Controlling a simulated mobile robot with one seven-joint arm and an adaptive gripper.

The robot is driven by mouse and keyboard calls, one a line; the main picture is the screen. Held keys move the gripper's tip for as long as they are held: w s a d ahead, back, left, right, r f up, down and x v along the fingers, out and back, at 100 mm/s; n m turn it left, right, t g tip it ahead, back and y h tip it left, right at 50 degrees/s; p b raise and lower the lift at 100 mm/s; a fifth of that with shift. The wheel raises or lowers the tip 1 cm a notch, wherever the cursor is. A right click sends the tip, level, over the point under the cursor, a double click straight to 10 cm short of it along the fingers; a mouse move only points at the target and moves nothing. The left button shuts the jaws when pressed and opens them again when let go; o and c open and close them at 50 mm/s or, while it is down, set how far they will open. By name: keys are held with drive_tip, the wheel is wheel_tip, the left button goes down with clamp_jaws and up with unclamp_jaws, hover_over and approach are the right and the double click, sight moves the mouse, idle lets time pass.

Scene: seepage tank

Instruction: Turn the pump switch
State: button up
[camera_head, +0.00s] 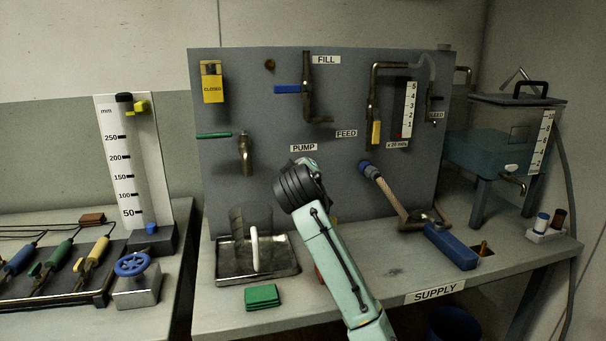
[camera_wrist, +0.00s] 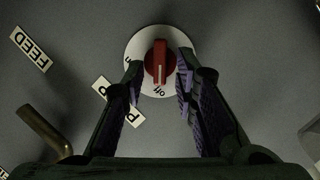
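The pump switch, a red knob (camera_wrist: 160,62) on a round white dial (camera_wrist: 183,45), is on the grey panel in the wrist view. The dial carries printed words, one reading "off" below the knob. My gripper (camera_wrist: 160,78) is open, with one finger on each side of the knob and a visible gap on both sides. In the head view my arm hides the switch and my gripper, below the PUMP label (camera_head: 303,148). The same label, partly covered by a finger, shows in the wrist view (camera_wrist: 133,117).
The grey panel (camera_head: 220,90) also bears a FEED label (camera_wrist: 31,48), a brass pipe (camera_wrist: 46,130) and several valves. A metal tray (camera_head: 230,268) and a green block (camera_head: 262,297) lie on the bench below. A blue-ended hose (camera_head: 385,187) hangs to the right of my arm.

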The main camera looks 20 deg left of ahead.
drive_tip(key=shift+s, duration=0.1)
drive_tip(key=v, duration=1.2)
drive_tip(key=shift+r, duration=0.1)
